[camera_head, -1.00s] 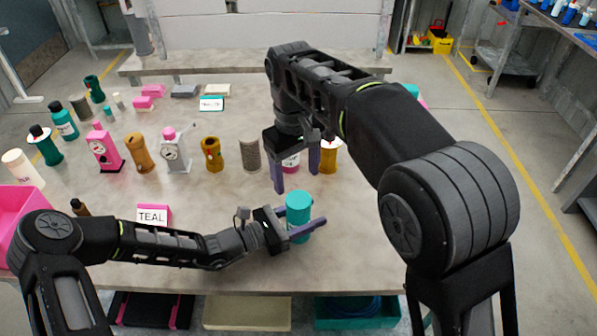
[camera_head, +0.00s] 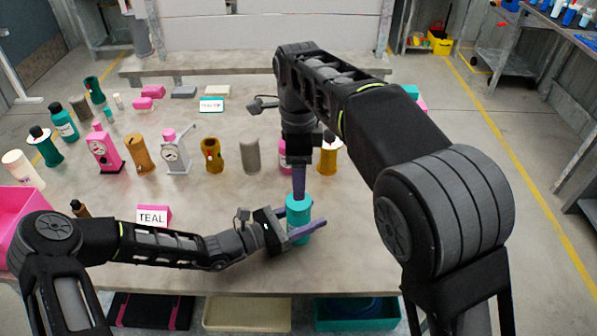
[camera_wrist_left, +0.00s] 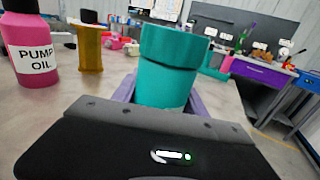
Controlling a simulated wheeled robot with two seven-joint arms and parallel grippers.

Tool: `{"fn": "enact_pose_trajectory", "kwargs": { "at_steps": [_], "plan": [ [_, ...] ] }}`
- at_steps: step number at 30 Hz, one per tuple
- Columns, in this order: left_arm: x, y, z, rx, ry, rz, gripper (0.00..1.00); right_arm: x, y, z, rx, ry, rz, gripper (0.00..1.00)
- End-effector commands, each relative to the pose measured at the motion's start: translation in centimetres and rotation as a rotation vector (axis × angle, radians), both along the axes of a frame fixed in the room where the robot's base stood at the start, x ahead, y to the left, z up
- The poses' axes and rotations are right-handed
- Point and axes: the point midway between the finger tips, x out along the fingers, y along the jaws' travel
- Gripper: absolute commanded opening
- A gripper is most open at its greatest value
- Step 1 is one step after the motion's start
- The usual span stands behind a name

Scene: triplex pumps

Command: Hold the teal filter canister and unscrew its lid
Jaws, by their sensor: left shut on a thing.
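The teal filter canister (camera_head: 299,228) stands upright near the front edge of the table. My left gripper (camera_head: 300,232) is shut on its body from the left side. The left wrist view shows the canister (camera_wrist_left: 168,80) between the purple fingers, its wider lid on top. My right gripper (camera_head: 299,182) points down at the lid in the head view. Its fingers line up edge-on, so their gap is hidden, and I cannot tell whether they touch the lid. No right fingers show in the left wrist view.
A TEAL sign (camera_head: 153,216) stands left of the canister. Behind are a brown part (camera_head: 212,154), a grey cylinder (camera_head: 250,155) and a pink bottle, which in the left wrist view reads PUMP OIL (camera_wrist_left: 30,52). A pink bin (camera_head: 18,213) is at the left.

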Motion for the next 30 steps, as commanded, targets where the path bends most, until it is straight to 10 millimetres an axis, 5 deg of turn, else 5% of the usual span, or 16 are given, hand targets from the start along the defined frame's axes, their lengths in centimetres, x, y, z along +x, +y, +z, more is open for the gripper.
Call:
{"fn": "enact_pose_trajectory", "kwargs": {
  "at_steps": [14, 30],
  "plan": [
    [0.0, 0.0, -0.1, 0.001, 0.0, 0.0, 0.0, 0.0, 0.0, -0.4, -0.001, 0.001, -0.018, 0.7],
    [0.0, 0.0, -0.1, 0.001, 0.0, 0.0, 0.0, 0.0, 0.0, -7.1, -0.001, 0.001, -0.018, 0.7]
  ]
}}
